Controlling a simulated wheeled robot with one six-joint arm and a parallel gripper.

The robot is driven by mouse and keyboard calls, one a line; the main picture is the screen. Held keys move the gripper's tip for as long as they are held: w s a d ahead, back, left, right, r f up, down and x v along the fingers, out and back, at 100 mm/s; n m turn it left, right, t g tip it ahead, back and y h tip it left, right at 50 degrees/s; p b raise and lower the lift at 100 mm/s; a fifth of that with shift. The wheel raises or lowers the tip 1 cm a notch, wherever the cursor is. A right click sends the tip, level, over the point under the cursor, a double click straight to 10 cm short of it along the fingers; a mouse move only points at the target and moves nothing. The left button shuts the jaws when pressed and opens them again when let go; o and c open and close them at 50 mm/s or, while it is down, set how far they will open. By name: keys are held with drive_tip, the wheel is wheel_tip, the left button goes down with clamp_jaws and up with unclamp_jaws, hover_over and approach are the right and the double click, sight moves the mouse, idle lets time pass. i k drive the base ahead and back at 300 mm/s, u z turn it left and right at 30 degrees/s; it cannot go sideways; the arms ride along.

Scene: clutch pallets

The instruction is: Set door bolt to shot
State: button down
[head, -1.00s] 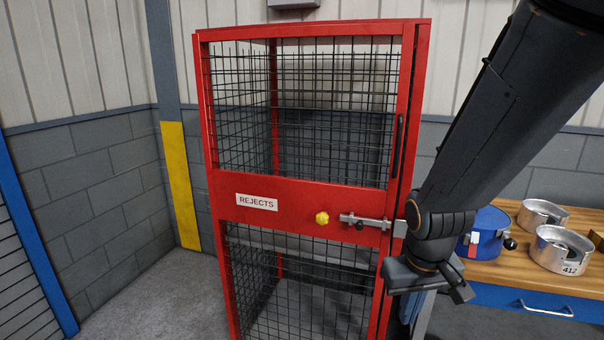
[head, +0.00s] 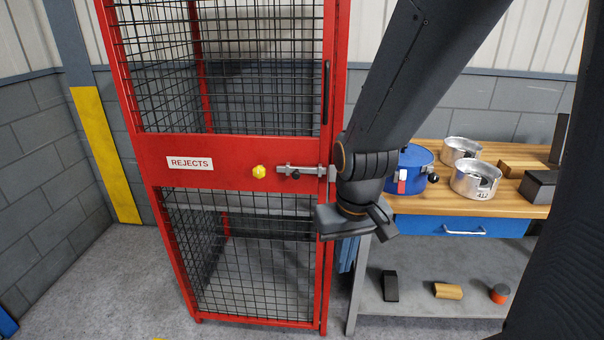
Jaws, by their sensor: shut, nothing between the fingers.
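The red mesh cage door with a "REJECTS" label (head: 190,163) stands upright and looks closed in the head view. A silver door bolt (head: 310,170) lies level across its red middle panel, near the right edge. A small black knob (head: 296,174) hangs at the bolt's left part. A grey bracket (head: 332,174) sits on the frame at its right end; I cannot tell whether the bar enters it. A yellow knob (head: 259,171) is left of the bolt. My gripper (head: 355,222) is shut and empty, below and right of the bolt, apart from the knob; its fingertips are unclear.
A wooden-topped bench (head: 425,208) stands right of the cage, with a blue pot (head: 411,176), metal housings (head: 474,184) and blocks on it. Its lower shelf (head: 420,306) holds several small parts. The floor before the cage is clear.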

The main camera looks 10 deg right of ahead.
sight(296, 171)
drive_tip(key=u, duration=1.7)
drive_tip(key=i, duration=1)
drive_tip(key=z, duration=1.8)
